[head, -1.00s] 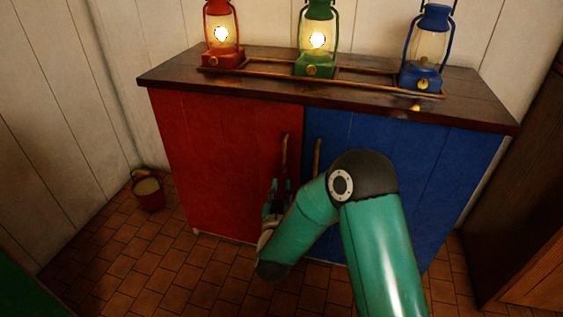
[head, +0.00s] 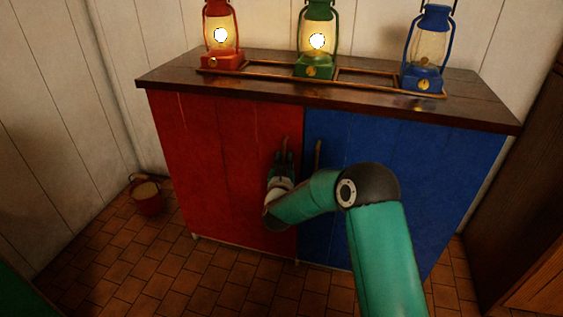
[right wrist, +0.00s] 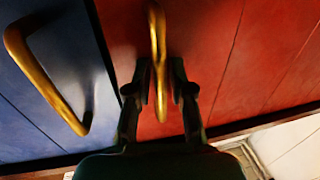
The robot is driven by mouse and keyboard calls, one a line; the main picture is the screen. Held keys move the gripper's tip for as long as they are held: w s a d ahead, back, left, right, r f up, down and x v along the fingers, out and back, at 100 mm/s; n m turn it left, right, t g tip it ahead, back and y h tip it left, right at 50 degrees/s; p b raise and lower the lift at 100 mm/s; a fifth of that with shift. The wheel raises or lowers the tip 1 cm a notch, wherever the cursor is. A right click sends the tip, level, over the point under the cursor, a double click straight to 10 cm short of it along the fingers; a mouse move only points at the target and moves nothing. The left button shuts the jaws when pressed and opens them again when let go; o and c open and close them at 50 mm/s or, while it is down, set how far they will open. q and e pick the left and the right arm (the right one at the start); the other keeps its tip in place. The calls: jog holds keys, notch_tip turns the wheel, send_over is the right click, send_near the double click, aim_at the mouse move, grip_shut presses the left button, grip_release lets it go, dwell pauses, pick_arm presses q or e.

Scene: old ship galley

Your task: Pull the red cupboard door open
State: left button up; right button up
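The red cupboard door (head: 215,165) is the left door of a wooden-topped cupboard and looks shut. Its upright brass handle (right wrist: 157,35) is near its inner edge, beside the blue door. In the head view my right gripper (head: 284,158) is in front of this handle and hides its lower part. In the right wrist view the gripper (right wrist: 160,88) is open, with one finger on each side of the handle. A gap shows between the fingers and the brass, so they do not look closed on it. My left gripper is not in view.
The blue door (head: 400,175) has its own brass handle (head: 318,155), close beside my right gripper. A red lantern (head: 221,40), a green lantern (head: 317,40) and a blue lantern (head: 427,50) stand on top. A bucket (head: 147,196) stands on the floor at left. Tiled floor in front is clear.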

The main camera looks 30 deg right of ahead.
grip_shut()
